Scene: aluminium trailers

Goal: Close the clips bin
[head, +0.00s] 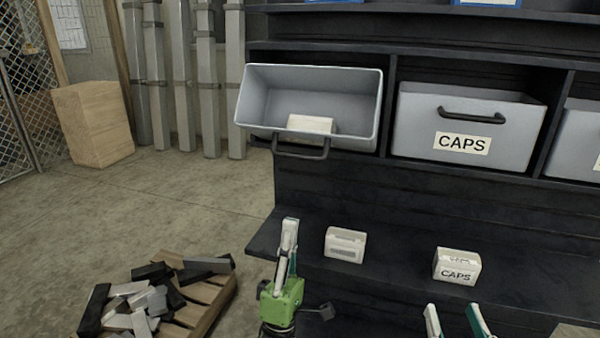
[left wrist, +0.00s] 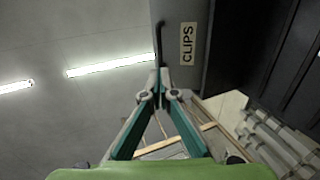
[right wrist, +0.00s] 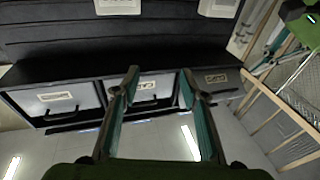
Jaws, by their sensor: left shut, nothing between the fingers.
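The clips bin (head: 258,98) is a grey bin tilted open in the left bay of the black shelf. A small pale box (head: 310,125) lies inside it. Its dark handle (head: 300,152) is on the front, facing down. In the left wrist view the CLIPS label (left wrist: 187,44) shows on the bin front. My left gripper (head: 290,225) is shut and empty, below the bin and apart from the handle in the head view. My right gripper (head: 452,308) is open and empty, low in front of the lower shelf.
A shut CAPS bin (head: 415,120) sits to the right of the clips bin. A white box (head: 345,245) and a box marked CAPS (head: 457,266) stand on the lower ledge. A pallet (head: 205,298) with metal offcuts is on the floor at left. Open floor lies left of the shelf.

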